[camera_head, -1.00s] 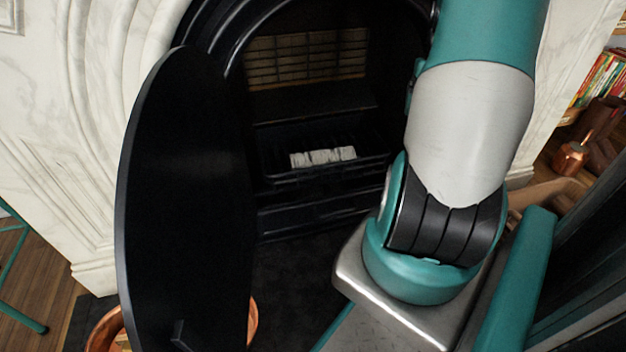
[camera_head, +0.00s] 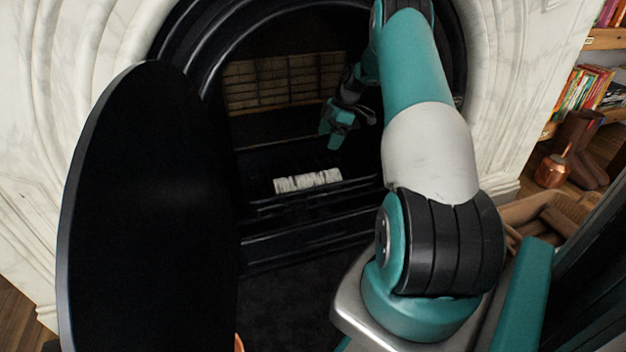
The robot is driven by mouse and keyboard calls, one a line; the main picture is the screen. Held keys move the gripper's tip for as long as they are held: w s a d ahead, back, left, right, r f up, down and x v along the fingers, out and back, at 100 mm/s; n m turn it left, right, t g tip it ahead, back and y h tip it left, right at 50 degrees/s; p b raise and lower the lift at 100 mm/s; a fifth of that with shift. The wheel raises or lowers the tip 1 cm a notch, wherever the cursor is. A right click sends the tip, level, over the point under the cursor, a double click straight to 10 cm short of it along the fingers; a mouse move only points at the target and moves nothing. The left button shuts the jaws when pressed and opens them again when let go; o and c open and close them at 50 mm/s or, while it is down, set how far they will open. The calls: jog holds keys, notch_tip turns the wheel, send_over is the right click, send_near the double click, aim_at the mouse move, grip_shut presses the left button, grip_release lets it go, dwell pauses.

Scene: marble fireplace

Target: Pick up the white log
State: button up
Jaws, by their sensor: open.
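The white log (camera_head: 308,181) lies crosswise on the dark grate (camera_head: 262,206) inside the black fireplace. It is pale with grey marks and nothing covers it. My gripper (camera_head: 335,136) is inside the fireplace opening, above and slightly right of the log. It is open and empty, and apart from the log. The exact height of the gripper above the log is hard to tell. My arm reaches in from the right side of the opening.
A black oval door (camera_head: 150,210) stands open at the left of the opening. A marble surround (camera_head: 520,100) frames the fireplace. Brick lining (camera_head: 275,82) closes the back.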

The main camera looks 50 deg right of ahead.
aim_at(311, 176)
jog(key=b+x, duration=0.8)
jog(key=x, duration=0.9)
jog(key=shift+f+b, duration=0.25)
jog(key=shift+b, duration=0.15)
jog(key=shift+r, duration=0.1)
jog(key=c, duration=1)
